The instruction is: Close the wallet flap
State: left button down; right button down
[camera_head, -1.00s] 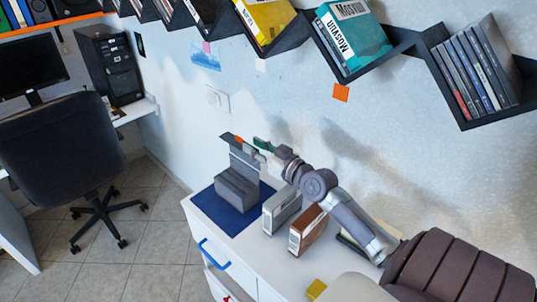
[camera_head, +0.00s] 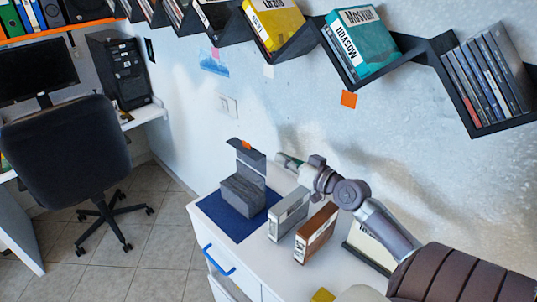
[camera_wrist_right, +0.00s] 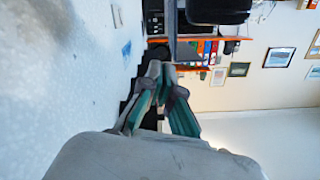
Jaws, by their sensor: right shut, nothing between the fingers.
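The wallet is a dark grey case whose body (camera_head: 243,196) rests on a blue mat (camera_head: 219,220) on the white cabinet top. Its flap (camera_head: 251,168) stands up at the back, with a bent top edge and an orange tab (camera_head: 246,145). My right gripper (camera_head: 281,158) is shut and empty, a little right of the flap's upper part and apart from it in the picture. Its shut fingers also show in the right wrist view (camera_wrist_right: 168,92), where the wallet is not seen. My left gripper is not in view.
A silver case (camera_head: 288,214) and a brown case (camera_head: 315,232) stand right of the wallet, below my right arm. A zigzag shelf (camera_head: 402,45) with disc cases hangs on the wall above. A desk chair (camera_head: 65,160) stands at left. The mat's front is clear.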

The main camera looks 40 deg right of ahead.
jog(key=w+d+m+y+b, duration=0.1)
jog(key=d+m+y, duration=0.3)
jog(key=m, duration=0.6)
jog(key=r+m+p, duration=0.1)
jog(key=p, duration=0.3)
send_over(246, 157)
jog(key=v, duration=0.4)
jog(key=shift+d+r, duration=0.1)
jog(key=shift+r, duration=0.05)
jog(key=shift+b, duration=0.3)
